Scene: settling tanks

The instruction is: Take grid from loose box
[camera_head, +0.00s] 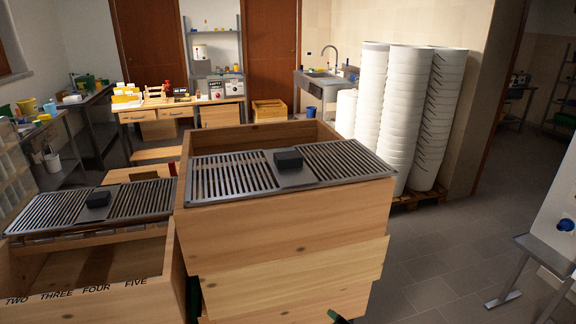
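A grey slatted metal grid (232,176) lies across the front part of an open wooden box (290,222) in the middle of the camera_head view. A dark block (288,160) sits at the grid's centre. A second similar grid (50,210) with a dark block (98,198) rests on a lower wooden box (88,296) at the left, which is marked TWO, THREE, FOUR, FIVE. I cannot tell which box is the loose one.
The middle box tops a stack of wooden boxes (290,290). Tall stacks of white buckets (405,110) stand on a pallet behind it to the right. A workbench (180,108) and a sink (322,76) are at the back. The tiled floor (435,250) at the right is mostly clear.

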